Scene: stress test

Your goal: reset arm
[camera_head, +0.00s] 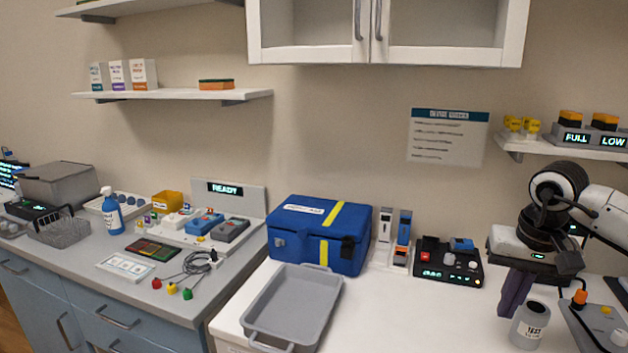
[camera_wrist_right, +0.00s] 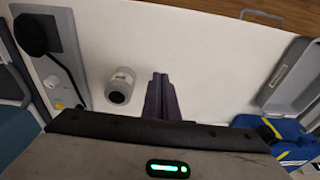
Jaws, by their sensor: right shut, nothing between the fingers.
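My right gripper (camera_head: 508,310) points down over the white counter (camera_head: 420,310) at the right of the head view. Its dark fingers are together with nothing between them; they also show in the wrist view (camera_wrist_right: 160,82). A grey cup with a "TEST" label (camera_head: 530,326) stands close beside the fingers. In the wrist view the cup (camera_wrist_right: 120,86) is left of the fingers, with a gap between. My left gripper is in neither view.
A grey tray (camera_head: 250,314) and a blue box (camera_head: 295,245) stand left on the counter. A black control box (camera_head: 445,262) is behind. A grey device (camera_head: 598,325) with an orange knob is at the right. Shelves hang above. Counter between tray and cup is clear.

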